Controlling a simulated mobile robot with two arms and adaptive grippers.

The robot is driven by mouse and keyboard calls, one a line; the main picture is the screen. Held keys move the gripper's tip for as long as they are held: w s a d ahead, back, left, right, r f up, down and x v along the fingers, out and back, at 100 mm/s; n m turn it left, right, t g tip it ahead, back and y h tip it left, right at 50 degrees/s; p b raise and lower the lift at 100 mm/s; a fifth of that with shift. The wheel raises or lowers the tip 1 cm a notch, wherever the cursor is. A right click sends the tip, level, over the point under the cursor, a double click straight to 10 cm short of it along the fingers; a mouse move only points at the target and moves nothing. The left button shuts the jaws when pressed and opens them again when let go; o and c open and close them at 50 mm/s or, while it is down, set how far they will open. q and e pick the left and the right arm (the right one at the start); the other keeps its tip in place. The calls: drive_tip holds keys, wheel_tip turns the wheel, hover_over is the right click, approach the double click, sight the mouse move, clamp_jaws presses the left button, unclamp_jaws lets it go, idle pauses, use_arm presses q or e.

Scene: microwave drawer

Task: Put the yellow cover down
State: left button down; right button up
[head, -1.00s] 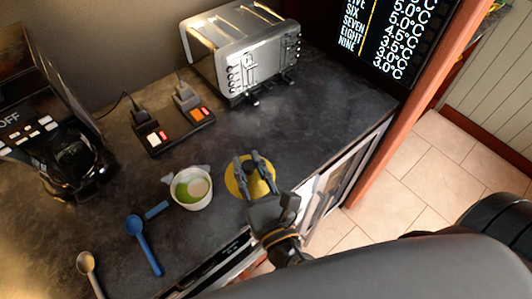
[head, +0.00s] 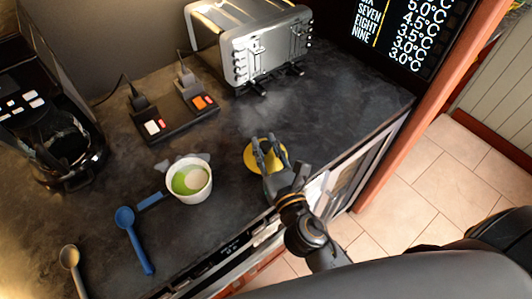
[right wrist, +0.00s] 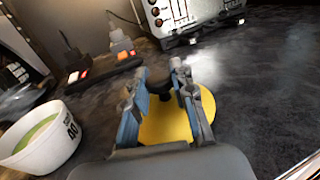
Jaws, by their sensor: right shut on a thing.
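The yellow cover (head: 250,156) is a round flat disc with a dark knob, which shows in the right wrist view (right wrist: 164,126). My right gripper (head: 266,147) is shut on the knob, with its fingers on either side of it. The cover is level, low over the dark counter near its front edge. I cannot tell whether it touches the counter. In the right wrist view my gripper's fingers (right wrist: 160,84) hide part of the cover. My left gripper is not in view.
A white bowl (head: 205,190) with green and pale contents stands left of the cover. Blue (head: 135,240) and beige (head: 72,268) spoons lie farther left. A power strip (head: 178,126), toaster (head: 262,45) and coffee maker (head: 50,130) stand behind. The counter (head: 340,112) right of the cover is clear.

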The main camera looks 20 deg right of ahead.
drive_tip(key=shift+f, duration=0.15)
drive_tip(key=shift+f+b, duration=0.35)
drive_tip(key=shift+f, duration=0.2)
drive_tip(key=o, duration=1)
drive_tip(key=shift+c, duration=0.2)
